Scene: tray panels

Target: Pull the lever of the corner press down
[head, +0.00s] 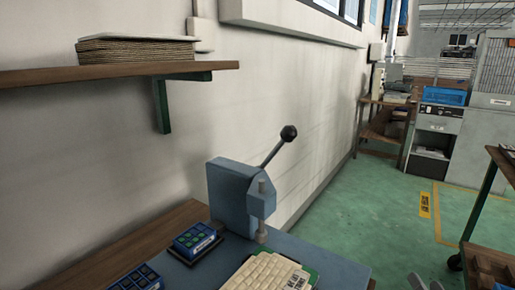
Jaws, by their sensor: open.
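The corner press (230,197) is a blue-grey upright body on a blue-grey base plate at the back of the wooden bench. Its lever (273,151) is a dark rod that slants up and to the right. It ends in a black ball knob (289,133), well above the press head. A grey ram (262,212) hangs from the head at the front. Only the grey tips of my gripper (427,284) show at the bottom edge, right of the bench. They are apart, with nothing seen between them, well away from the lever.
A cream keyed block (268,272) on a green board lies before the press. Blue boxes with green tops (196,241) sit to its left. A wooden shelf (110,75) with stacked cardboard juts from the wall at upper left. A dark-legged table (484,208) stands right. Green floor between is clear.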

